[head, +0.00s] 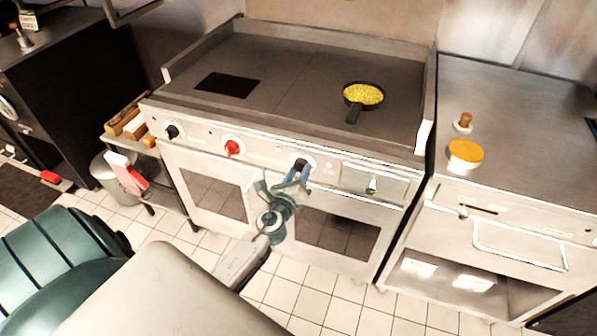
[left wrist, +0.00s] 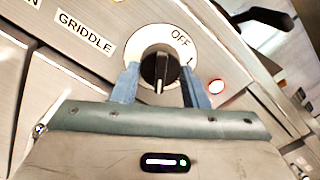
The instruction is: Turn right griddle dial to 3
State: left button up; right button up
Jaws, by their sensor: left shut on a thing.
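The right griddle dial (head: 299,162) is on the front panel of the range, largely covered by my left gripper (head: 295,177) in the head view. In the left wrist view the dial (left wrist: 160,69) is a black knob on a pale round plate, right of the word GRIDDLE. OFF and 1 show at its upper right. A pale line on the knob points down in that picture; the mark it meets is hidden or cannot be read. My left gripper (left wrist: 159,88) has its blue fingers on either side of the knob, shut on it. My right gripper is not in view.
A pan of yellow food (head: 364,95) stands on the griddle top (head: 290,75). A red light (left wrist: 217,86) is beside the dial. Oven doors are below; tiled floor lies in front.

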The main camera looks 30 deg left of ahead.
pick_arm(q)
jog(key=shift+f+m, duration=0.1)
jog(key=shift+m, duration=0.4)
jog(key=o, duration=1)
jog(key=shift+c, duration=0.2)
jog(key=b+v, duration=0.2)
jog(key=v, duration=0.9)
jog(key=shift+w, duration=0.1)
